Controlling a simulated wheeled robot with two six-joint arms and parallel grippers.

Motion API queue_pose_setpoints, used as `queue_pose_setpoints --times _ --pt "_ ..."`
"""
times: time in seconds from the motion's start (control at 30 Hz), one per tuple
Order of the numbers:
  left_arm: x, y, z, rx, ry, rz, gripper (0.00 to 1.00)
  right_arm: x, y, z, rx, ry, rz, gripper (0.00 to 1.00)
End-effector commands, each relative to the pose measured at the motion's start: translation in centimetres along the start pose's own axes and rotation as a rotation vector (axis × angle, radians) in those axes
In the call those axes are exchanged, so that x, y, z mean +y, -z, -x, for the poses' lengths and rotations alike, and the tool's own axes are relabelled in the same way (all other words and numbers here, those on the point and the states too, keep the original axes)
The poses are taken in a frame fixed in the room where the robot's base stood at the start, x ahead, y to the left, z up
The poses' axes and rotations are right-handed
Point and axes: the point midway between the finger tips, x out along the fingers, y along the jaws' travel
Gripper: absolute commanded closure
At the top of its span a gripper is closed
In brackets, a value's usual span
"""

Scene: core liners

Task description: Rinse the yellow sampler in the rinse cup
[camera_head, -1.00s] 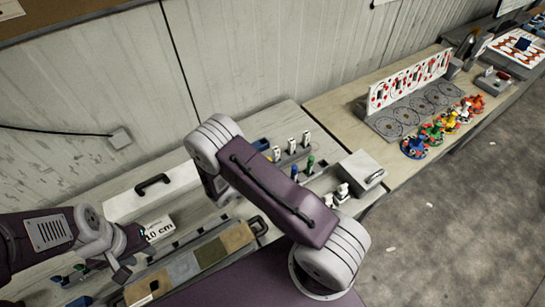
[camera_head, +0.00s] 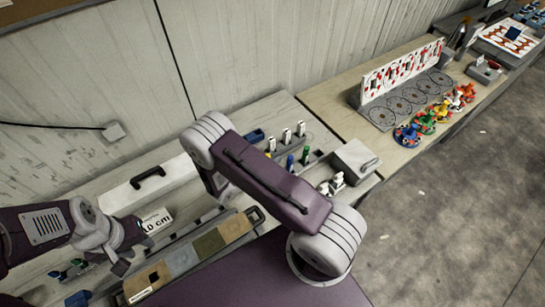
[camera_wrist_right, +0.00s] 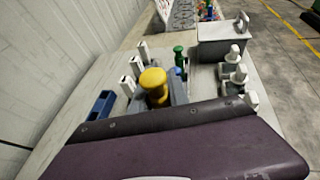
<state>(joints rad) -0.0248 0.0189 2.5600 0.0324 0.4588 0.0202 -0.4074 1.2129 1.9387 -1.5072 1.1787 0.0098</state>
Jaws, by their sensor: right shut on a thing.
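The yellow sampler (camera_wrist_right: 154,84) shows its rounded yellow top in the right wrist view, with grey parts close around its lower body. My right gripper (camera_wrist_right: 160,98) is shut on it; its fingertips are largely hidden behind my purple arm link. In the head view that link covers my right gripper, and only a small yellow spot shows at its edge. A green sampler (camera_wrist_right: 179,56) and a blue one (camera_head: 290,162) stand just beyond. My left gripper (camera_head: 120,264) is low at the left, near the long case; its opening is too small to read. I cannot pick out the rinse cup for certain.
White upright tags (camera_head: 287,136) stand behind the samplers, beside a blue tray (camera_wrist_right: 102,106). A grey box (camera_head: 355,157) and white-topped bottles (camera_head: 331,184) are to the right.

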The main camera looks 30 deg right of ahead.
Motion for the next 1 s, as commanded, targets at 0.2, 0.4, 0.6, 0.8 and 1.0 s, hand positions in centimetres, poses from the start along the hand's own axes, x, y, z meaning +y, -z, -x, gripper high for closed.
queue_pose_setpoints --times 0.2,0.4,0.6,0.8,1.0 --pt "-0.1 -0.3 -3.0 0.000 0.000 0.000 0.64 0.0 3.1 -1.3 0.000 0.000 0.000 1.00" --pt "-0.1 -0.5 -5.1 0.000 0.000 0.000 0.64 0.0 5.4 -2.2 0.000 0.000 0.000 1.00" --pt "-0.1 -0.6 -6.1 0.000 0.000 0.000 0.64 0.0 6.4 -2.7 0.000 0.000 0.000 1.00" --pt "-0.1 -0.6 -6.0 0.000 0.000 0.000 0.64 0.0 6.3 -2.6 0.000 0.000 0.000 1.00" --pt "-0.1 -0.7 -6.3 0.000 0.000 0.000 0.64 0.0 6.6 -2.7 0.000 0.000 0.000 1.00"
